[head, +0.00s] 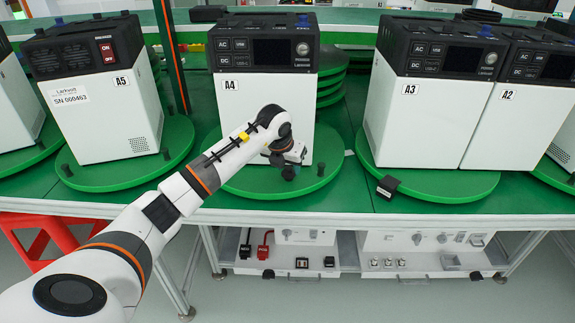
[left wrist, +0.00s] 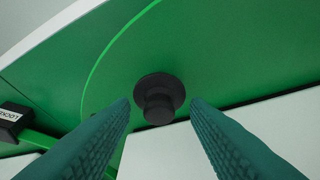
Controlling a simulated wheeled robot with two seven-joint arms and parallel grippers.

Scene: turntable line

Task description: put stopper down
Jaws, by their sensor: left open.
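My left gripper (left wrist: 160,105) is open, with one teal finger on each side of the stopper and a visible gap to both. In the head view my left gripper (head: 290,160) is low in front of the white unit A4 (head: 240,115), over the front of its turntable (head: 255,184). A dark stopper (head: 289,173) shows just below it. The fingertips are too small there to make out. My right gripper is not in view.
Another dark stopper (head: 321,169) stands on the same turntable, to the right. Unit A5 (head: 110,125) is at left and A3 (head: 410,115) at right on their own turntables. A black labelled block (head: 388,186) lies near the table's front edge; it also shows in the left wrist view (left wrist: 14,120).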

